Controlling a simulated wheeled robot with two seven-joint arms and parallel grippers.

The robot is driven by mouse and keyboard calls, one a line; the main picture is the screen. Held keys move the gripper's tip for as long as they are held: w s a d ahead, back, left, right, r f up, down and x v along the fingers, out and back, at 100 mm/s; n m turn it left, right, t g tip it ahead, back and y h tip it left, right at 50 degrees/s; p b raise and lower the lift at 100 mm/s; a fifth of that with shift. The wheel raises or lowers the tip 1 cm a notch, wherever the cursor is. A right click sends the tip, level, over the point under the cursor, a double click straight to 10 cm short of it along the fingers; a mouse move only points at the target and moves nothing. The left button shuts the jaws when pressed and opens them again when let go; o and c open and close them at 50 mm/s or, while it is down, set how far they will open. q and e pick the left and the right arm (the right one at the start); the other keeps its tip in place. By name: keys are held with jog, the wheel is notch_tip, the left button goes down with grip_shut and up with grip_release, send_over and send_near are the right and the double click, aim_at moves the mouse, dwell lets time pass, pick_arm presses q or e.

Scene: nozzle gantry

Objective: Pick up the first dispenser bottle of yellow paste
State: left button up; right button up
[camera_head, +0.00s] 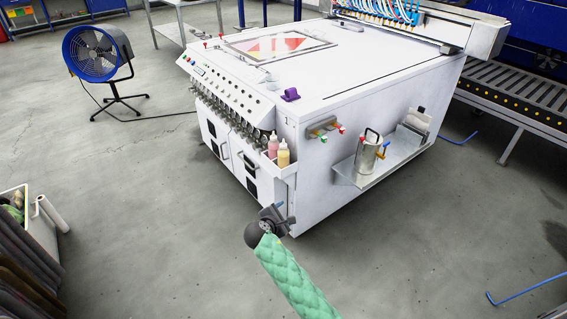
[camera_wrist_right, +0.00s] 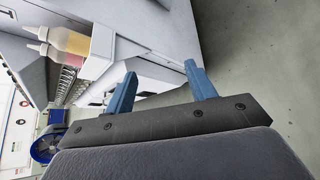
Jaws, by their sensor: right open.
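The bottle of yellow paste (camera_head: 284,155) stands upright in a small white tray (camera_head: 273,168) on the front corner of the large white machine. A pink bottle (camera_head: 273,146) stands beside it. My right gripper (camera_head: 276,214) is below and in front of the tray, apart from both bottles. In the right wrist view, its two blue fingers (camera_wrist_right: 160,69) are spread with nothing between them. There, the yellow bottle (camera_wrist_right: 70,42) shows at the upper left, beyond the fingers, with the pink bottle partly hidden by it. My left gripper is out of view.
The white machine (camera_head: 350,80) has a row of knobs and fittings along its front. A metal shelf (camera_head: 375,172) with a metal canister (camera_head: 367,155) sticks out from its side. A blue fan (camera_head: 97,54) stands at left. The floor around my right arm is clear.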

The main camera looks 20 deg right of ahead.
aim_at(281, 157)
jog(key=w+r+n+t+h, duration=0.1)
jog(key=w+r+n, duration=0.1)
jog(key=w, duration=0.4)
jog(key=w+d+r+n+t+h+b, duration=0.1)
jog(key=w+r+n, duration=0.2)
jog(key=w, duration=0.3)
jog(key=w+d+r+n+t+h, duration=0.1)
jog(key=w+r+n+t, duration=0.1)
jog(key=w, duration=0.4)
jog(key=shift+d+r+n+b, duration=0.2)
jog(key=shift+r+n+b, duration=0.1)
jog(key=shift+r+n, duration=0.5)
jog(key=shift+p+x, duration=0.3)
jog(key=shift+x, duration=2.4)
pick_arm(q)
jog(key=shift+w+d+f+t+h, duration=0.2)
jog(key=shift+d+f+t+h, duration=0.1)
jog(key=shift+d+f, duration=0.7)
pick_arm(e)
jog(key=shift+w+a+f, duration=0.1)
jog(key=shift+a, duration=0.05)
jog(key=c, duration=0.5)
